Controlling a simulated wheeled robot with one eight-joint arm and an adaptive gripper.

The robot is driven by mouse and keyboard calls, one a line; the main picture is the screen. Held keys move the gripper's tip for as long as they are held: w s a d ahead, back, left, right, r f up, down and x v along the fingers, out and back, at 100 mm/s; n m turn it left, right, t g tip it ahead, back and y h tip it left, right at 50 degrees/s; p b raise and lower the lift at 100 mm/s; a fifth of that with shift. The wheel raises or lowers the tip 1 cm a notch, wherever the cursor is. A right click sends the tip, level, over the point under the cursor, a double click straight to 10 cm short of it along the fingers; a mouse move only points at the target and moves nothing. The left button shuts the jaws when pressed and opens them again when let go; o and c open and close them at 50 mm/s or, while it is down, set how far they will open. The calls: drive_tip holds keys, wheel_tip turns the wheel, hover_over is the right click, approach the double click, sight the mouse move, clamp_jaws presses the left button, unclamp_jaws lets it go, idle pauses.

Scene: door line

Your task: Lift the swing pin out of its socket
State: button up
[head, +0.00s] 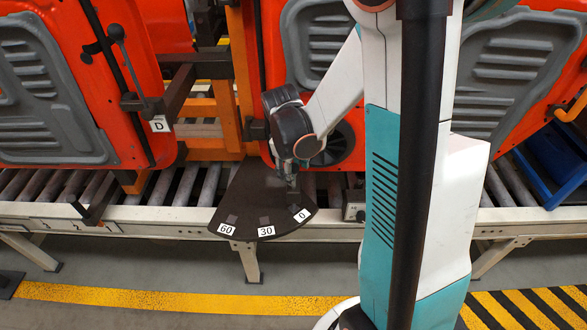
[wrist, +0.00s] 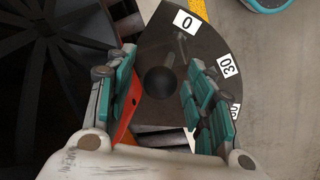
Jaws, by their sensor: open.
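The swing pin shows in the wrist view as a round dark knob (wrist: 159,81) between my fingers. A thin grey shaft (wrist: 181,45) shows beyond it near the 0 label; whether it belongs to the pin I cannot tell. My gripper (wrist: 161,74) is open, with teal pads on either side of the knob and visible gaps. In the head view my gripper (head: 291,168) points down over the dark fan-shaped plate (head: 240,205), close to its 0 mark. The knob is hidden there by my gripper, and the socket is not clear.
The plate carries labels 0 (head: 302,215), 30 (head: 266,231) and 60 (head: 227,229). Orange door panels (head: 70,80) stand behind on a roller conveyor (head: 190,188). A D-labelled lever (head: 118,40) is at left, a blue bin (head: 555,160) at right. My arm covers much of the right.

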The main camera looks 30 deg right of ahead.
drive_tip(key=shift+c, duration=0.6)
clamp_jaws()
drive_tip(key=shift+w+r+p, duration=0.1)
drive_tip(key=shift+r+p, duration=1.45)
drive_tip(key=shift+r, duration=0.85)
drive_tip(key=shift+o, duration=0.6)
unclamp_jaws()
wheel_tip(320, 180, up, 12)
drive_tip(key=s+a, duration=0.1)
drive_tip(key=a, duration=0.1)
drive_tip(key=shift+f, duration=0.15)
